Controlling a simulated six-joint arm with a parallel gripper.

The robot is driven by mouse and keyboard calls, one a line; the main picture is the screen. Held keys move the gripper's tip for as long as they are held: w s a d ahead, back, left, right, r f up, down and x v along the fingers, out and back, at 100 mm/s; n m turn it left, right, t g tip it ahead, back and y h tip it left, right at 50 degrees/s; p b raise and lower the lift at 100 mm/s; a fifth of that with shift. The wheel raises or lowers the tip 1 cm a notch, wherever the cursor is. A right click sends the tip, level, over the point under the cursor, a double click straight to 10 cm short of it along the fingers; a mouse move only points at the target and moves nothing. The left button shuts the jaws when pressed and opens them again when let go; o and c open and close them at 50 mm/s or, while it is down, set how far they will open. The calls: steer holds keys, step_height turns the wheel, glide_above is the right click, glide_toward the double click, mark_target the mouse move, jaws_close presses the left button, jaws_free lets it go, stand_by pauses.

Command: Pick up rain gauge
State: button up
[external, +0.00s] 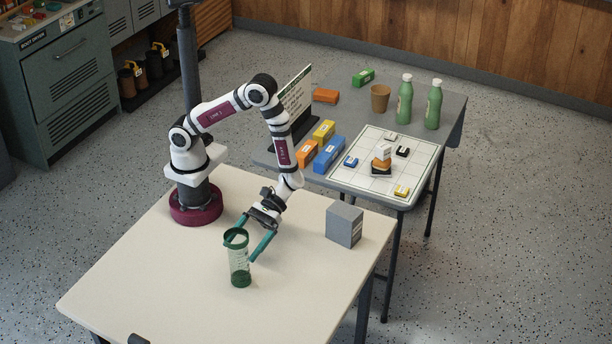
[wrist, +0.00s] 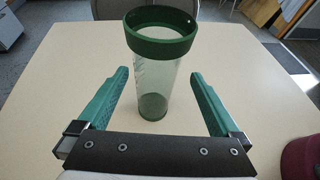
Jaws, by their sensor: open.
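The rain gauge (external: 240,265) is a clear cylinder with a green rim and a green base. It stands upright on the cream table (external: 150,270), towards the front. In the wrist view the rain gauge (wrist: 157,80) is in the middle, just beyond and between the two teal fingers. My gripper (external: 247,242) is open and empty, tilted down towards the gauge. In the wrist view my gripper (wrist: 162,85) has one finger on each side of the gauge's lower part, with gaps on both sides. I cannot tell how far the gauge reaches between the fingertips.
A grey box (external: 344,224) stands on the cream table to the right. Behind it, a grey table (external: 450,108) holds a white grid board (external: 352,178), coloured boxes, two green bottles (external: 404,100) and a brown cup (external: 380,97). The cream table around the gauge is clear.

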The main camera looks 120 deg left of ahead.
mark_target(232, 263)
steer(key=x, duration=0.6)
steer(key=shift+w, duration=0.25)
steer(key=c, duration=1.4)
